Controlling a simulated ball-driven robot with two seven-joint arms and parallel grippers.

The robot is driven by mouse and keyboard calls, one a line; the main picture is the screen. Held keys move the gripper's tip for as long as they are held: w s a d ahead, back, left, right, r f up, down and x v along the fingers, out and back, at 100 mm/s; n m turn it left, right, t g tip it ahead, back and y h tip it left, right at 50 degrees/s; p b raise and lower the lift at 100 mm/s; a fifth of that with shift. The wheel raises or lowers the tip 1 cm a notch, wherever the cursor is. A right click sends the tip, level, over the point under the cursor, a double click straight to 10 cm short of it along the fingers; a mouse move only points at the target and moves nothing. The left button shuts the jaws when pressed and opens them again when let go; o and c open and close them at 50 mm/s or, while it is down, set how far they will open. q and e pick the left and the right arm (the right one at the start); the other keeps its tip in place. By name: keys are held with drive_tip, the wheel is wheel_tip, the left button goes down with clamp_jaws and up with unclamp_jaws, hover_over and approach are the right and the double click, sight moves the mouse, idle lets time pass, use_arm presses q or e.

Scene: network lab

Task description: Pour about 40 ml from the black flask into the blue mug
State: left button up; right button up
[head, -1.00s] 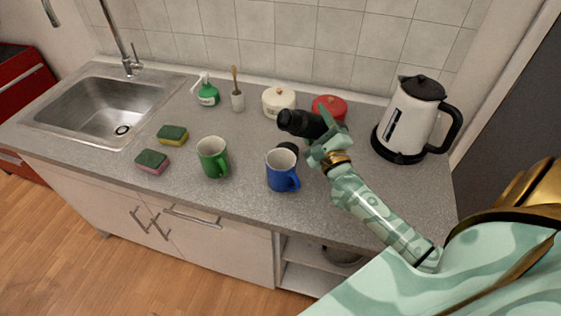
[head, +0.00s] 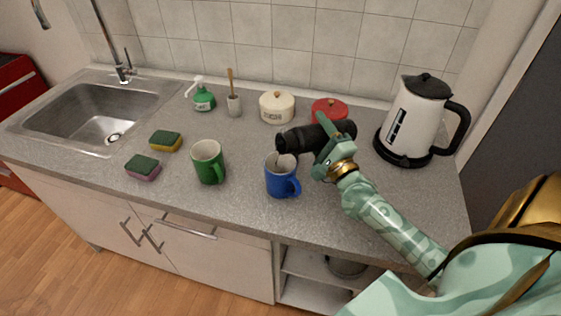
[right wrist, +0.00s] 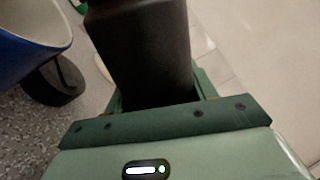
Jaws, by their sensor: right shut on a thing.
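The black flask (head: 300,138) lies nearly level in my right gripper (head: 328,148), its mouth end pointing left and slightly down. The mouth is just above the rim of the blue mug (head: 281,180), which stands upright on the counter. A thin streak seems to show between the mouth and the mug, but it is too small to tell whether it is liquid. The level in the mug cannot be seen. In the right wrist view the flask (right wrist: 142,50) runs up from between the jaws, with the blue mug (right wrist: 30,35) beside it. My left gripper is out of view.
A green mug (head: 208,162) stands left of the blue mug. A small black round thing (right wrist: 53,84) is near the blue mug. A white canister (head: 277,107), a red canister (head: 330,107) and a kettle (head: 412,120) stand behind and right. Two sponges (head: 143,166) lie left.

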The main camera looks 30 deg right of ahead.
drive_tip(key=shift+r+n, duration=0.1)
drive_tip(key=shift+n, duration=0.3)
drive_tip(key=shift+r+y, duration=0.2)
drive_tip(key=shift+y, duration=0.2)
drive_tip(key=shift+d+f, duration=0.1)
drive_tip(key=shift+d, duration=0.05)
drive_tip(key=shift+d+f, duration=0.15)
drive_tip(key=shift+d, duration=0.45)
drive_tip(key=shift+d+r, duration=0.1)
drive_tip(key=shift+r, duration=0.1)
drive_tip(key=shift+d, duration=0.25)
drive_tip(key=shift+r+n, duration=0.1)
drive_tip(key=shift+n, duration=0.2)
